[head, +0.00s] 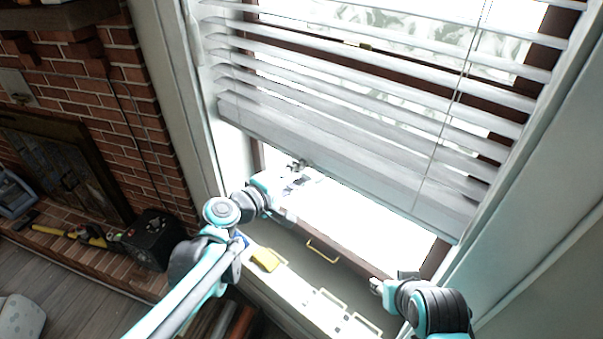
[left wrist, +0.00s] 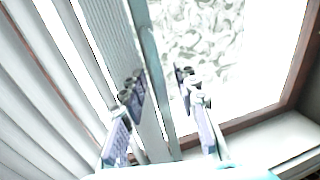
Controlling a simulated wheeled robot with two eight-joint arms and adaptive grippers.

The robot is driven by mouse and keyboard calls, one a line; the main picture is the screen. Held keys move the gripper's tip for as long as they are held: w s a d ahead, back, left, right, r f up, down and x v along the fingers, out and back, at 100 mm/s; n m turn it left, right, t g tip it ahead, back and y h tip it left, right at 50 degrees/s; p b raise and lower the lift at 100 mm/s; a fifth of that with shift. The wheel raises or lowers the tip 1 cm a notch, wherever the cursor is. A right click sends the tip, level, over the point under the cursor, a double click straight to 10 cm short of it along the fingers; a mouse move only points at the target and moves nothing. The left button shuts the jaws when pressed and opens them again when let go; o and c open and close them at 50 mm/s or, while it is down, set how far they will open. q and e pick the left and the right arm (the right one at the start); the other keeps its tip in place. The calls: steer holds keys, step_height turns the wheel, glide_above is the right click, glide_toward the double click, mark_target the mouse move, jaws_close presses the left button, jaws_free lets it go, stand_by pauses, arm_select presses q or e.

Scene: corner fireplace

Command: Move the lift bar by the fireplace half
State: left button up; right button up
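The lift bar is the pale bottom rail (head: 400,200) of the white window blind, hanging at a slant across the window beside the fireplace. My left gripper (head: 299,170) is at the lower edge of the rail, left of its middle. In the left wrist view the two fingers (left wrist: 163,95) are spread apart, and the rail (left wrist: 150,75) runs between them. I cannot tell whether either finger touches it. My right gripper (head: 384,284) is low over the sill side, away from the rail; its finger gap is not clear.
The brick fireplace (head: 65,150) stands at the left. A black box (head: 153,238) and yellow-black tools (head: 85,235) lie on its hearth. A yellow item (head: 265,259) rests on the sill below my left gripper. The window frame edges the right.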

arm_select(q)
steer(key=v, duration=1.2)
steer(key=s+a+f+m+g+y+b, duration=0.1)
steer(key=s+f+m+g+y+b, duration=0.45)
steer(key=f, duration=0.85)
steer(key=s+a+f+m+y, duration=0.4)
steer(key=s+a+f+m, duration=0.1)
steer(key=s+a+f, duration=0.1)
steer(key=shift+s+a+f, duration=0.15)
steer(key=shift+s+a, duration=0.4)
steer(key=shift+a, duration=0.15)
